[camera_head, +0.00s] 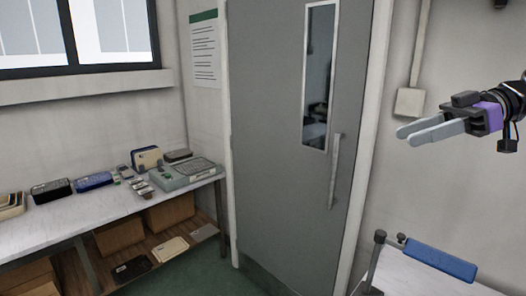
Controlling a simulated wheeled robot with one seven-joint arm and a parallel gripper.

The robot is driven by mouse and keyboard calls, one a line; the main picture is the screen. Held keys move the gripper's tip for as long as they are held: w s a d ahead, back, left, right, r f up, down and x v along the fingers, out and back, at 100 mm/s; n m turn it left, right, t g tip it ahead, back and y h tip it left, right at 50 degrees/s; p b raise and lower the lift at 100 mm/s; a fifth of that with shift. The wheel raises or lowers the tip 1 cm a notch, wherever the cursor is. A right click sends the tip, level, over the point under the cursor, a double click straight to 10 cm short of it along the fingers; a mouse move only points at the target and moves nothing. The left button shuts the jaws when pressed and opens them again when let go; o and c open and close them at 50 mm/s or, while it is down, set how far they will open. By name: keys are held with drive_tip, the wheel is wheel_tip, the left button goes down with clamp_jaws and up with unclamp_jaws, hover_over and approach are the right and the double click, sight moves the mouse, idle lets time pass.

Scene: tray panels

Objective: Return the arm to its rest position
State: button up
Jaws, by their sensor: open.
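My gripper (428,130) is at the right side of the head view, with two light grey fingers pointing left. The fingers are apart and nothing is between them. It has a dark body with a purple band, and is held in the air in front of the wall. It is clear of the surface below it. Most of my arm lies outside the right edge of the picture.
A grey door (280,150) with a narrow window and long handle stands in the middle. A bench (60,230) at left holds several boxes and devices, with cartons beneath. A white table (415,280) at lower right carries a blue-padded bar (440,260). Green floor lies between.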

drive_tip(key=w+f+m+t+h+b, duration=0.1)
drive_tip(key=w+f+m+t+h, duration=0.3)
drive_tip(key=w+f+m+t, duration=0.9)
drive_tip(key=s+a+f+m+t+h+b, duration=0.1)
drive_tip(key=s+f+m+t+h, duration=0.15)
drive_tip(key=f, duration=0.55)
drive_tip(key=s+a+f+m+t+h+b, duration=0.1)
drive_tip(key=s+a+f+m+h, duration=0.2)
drive_tip(key=f, duration=0.6)
drive_tip(key=s+a+f+g+h+b, duration=0.1)
drive_tip(key=s+f, duration=0.5)
drive_tip(key=s, duration=1.2)
drive_tip(key=s+a+f+n+g+h+b, duration=0.1)
drive_tip(key=s+f, duration=0.5)
drive_tip(key=s, duration=1.2)
drive_tip(key=s+a+f+n+g+h+b, duration=0.1)
drive_tip(key=s+f+b, duration=0.4)
drive_tip(key=s, duration=1.4)
drive_tip(key=shift+a+f+h, duration=0.4)
drive_tip(key=shift+a+h, duration=0.15)
drive_tip(key=shift+a, duration=0.7)
